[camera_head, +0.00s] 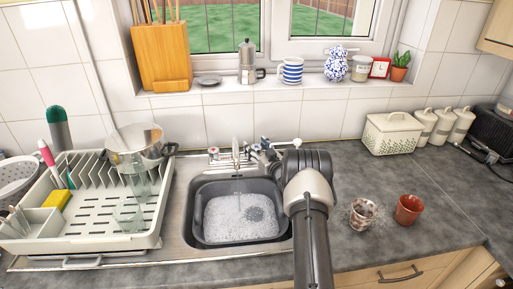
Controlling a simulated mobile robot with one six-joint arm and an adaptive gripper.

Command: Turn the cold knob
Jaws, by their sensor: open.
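The metal tap (236,152) stands at the back edge of the sink. A knob with a red mark (213,152) is on its left side. The cold knob (265,141), with a bluish top, is on its right side and partly hidden by my gripper. My gripper (257,150) reaches in from the right and is open, with its fingers close to the cold knob. I cannot tell whether they touch it. A thin pale streak, perhaps water, hangs below the spout.
The dark sink basin (241,237) holds soapy foam. A dish rack (95,235) with a pot (135,142) and glasses stands on the left. Two cups, one patterned (362,214) and one red-brown (408,209), stand right of my arm. The sill above holds several items.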

